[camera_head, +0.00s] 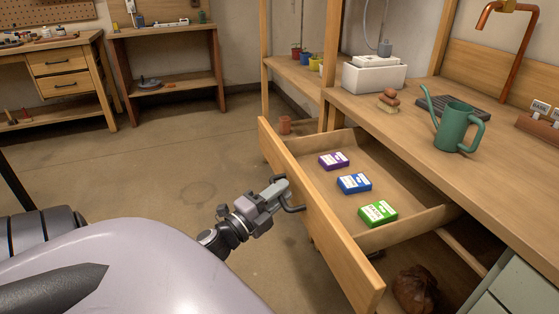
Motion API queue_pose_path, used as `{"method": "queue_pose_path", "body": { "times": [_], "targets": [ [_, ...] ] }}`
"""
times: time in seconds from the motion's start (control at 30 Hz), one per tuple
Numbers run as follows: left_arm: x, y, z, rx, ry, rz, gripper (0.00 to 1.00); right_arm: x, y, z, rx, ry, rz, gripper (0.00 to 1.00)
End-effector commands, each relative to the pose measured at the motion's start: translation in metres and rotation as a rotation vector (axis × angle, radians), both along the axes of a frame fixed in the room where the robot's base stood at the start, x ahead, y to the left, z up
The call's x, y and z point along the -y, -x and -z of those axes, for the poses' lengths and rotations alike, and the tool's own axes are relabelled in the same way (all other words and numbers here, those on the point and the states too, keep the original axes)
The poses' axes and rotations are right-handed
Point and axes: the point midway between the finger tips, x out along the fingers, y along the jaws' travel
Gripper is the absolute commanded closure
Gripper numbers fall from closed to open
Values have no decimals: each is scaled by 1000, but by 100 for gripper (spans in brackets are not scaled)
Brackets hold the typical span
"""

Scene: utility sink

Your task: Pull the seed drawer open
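The wooden seed drawer (335,241) stands well out from under the bench on the right. Its inside is in plain view, with a purple packet (333,161), a blue packet (354,183) and a green packet (377,213) lying flat in a row. A dark bar handle (296,209) is on the drawer's front. My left gripper (279,190) is at this handle, with its fingers closed around the bar; the fingers hide part of it. My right gripper is not in view.
A green watering can (458,128) and stacked brown pieces (388,101) stand on the bench top (400,118). A brown sack (415,290) lies below the bench. A small terracotta pot (285,124) is behind the drawer front. The floor to the left is clear.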

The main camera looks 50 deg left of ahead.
Motion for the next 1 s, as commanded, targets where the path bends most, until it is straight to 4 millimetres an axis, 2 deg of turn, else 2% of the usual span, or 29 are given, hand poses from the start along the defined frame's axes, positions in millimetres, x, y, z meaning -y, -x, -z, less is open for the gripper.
{"method": "queue_pose_path", "body": {
  "times": [0.23, 0.6, 0.77, 1.0],
  "targets": [
    [0, 11, 3, -2, 2, -2, 75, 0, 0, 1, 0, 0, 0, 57],
    [0, 61, 12, -2, 1, -1, 75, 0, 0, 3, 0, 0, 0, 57],
    [0, 70, 13, -1, 0, 0, 75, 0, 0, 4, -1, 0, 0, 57],
    [0, 71, 13, 0, 0, 0, 75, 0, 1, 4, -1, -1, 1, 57]
  ]
}}
